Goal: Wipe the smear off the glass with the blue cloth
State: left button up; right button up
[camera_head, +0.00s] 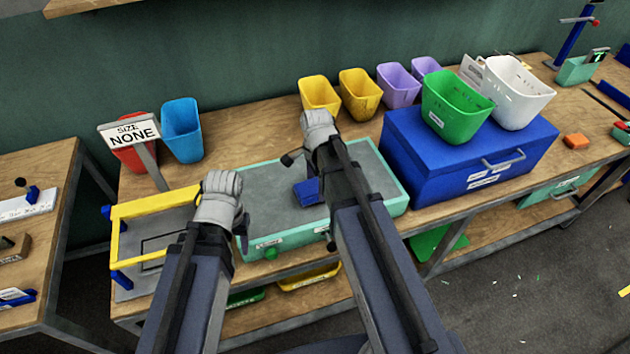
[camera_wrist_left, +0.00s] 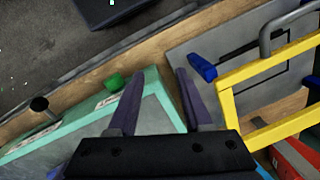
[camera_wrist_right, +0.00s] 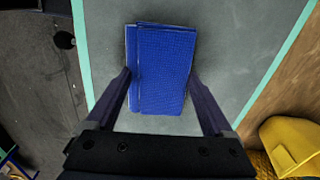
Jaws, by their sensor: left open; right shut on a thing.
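The blue cloth (camera_head: 306,192) is a folded pad over the grey panel of the teal-framed unit (camera_head: 392,208). In the right wrist view the cloth (camera_wrist_right: 162,65) sits between the fingertips of my right gripper (camera_wrist_right: 160,76), which is shut on it. I cannot tell whether the cloth touches the panel. My left gripper (camera_wrist_left: 156,74) is open and empty, above the gap between the teal-framed unit and a yellow frame (camera_head: 156,207). Its fingers are mostly hidden in the head view. I make out no smear, and cannot tell for certain which surface is the glass.
A blue chest (camera_head: 430,165) stands right of the teal-framed unit, carrying a green bin (camera_head: 452,112) and a white bin (camera_head: 515,95). Yellow and purple bins line the back. A sign (camera_head: 130,133) stands behind the yellow frame. A green knob (camera_head: 270,253) sticks out in front.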

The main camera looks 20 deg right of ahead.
aim_at(324, 210)
jog(key=shift+s+f, duration=0.15)
jog(key=shift+s, duration=1.5)
jog(key=shift+s+d, duration=0.1)
jog(key=shift+s, duration=1.65)
jog(key=shift+r, duration=0.2)
notch_tip(324, 210, up, 6)
jog(key=p, duration=0.6)
jog(key=shift+w, duration=0.1)
notch_tip(324, 210, up, 3)
jog(key=p, duration=0.3)
